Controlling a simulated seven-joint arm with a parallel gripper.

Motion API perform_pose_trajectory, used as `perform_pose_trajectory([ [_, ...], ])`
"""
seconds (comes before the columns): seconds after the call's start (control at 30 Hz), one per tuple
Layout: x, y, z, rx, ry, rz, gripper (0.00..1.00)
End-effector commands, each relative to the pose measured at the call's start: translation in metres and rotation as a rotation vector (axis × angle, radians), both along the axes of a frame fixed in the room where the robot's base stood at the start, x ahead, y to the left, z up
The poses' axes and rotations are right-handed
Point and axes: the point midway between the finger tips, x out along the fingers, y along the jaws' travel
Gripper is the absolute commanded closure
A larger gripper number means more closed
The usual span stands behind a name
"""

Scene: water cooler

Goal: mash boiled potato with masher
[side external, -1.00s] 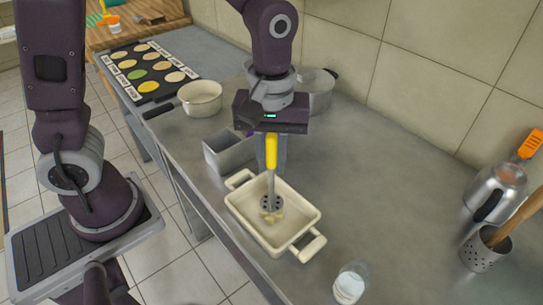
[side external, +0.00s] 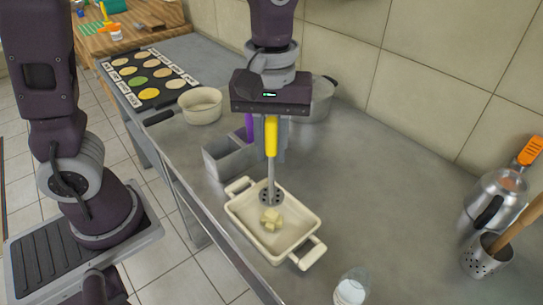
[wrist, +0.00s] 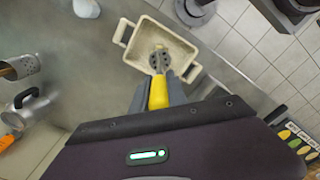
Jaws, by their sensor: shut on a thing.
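My gripper (side external: 271,133) is shut on the yellow handle of the masher (side external: 270,150), which hangs about upright with its round perforated head down. The masher head is above the cream baking dish (side external: 296,262), apart from the potato.
A grey divided holder (side external: 222,160) with a purple item stands behind the dish. A glass jar (side external: 351,288), a kettle (side external: 492,198) and a perforated utensil holder (side external: 484,257) stand to the right. A cream pan (side external: 201,106) is at back left. The counter right of the dish is clear.

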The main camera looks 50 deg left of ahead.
Motion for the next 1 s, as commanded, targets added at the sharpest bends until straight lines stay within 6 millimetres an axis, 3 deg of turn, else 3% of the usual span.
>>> perform_pose_trajectory([
  [0.23,0.0,0.0,0.021,-0.001,-0.002,0.0,1.0],
  [0.57,0.0,0.0,0.021,0.0,0.0,0.001,1.0],
  [1.0,0.0,0.0,-0.029,0.001,0.001,0.001,1.0],
])
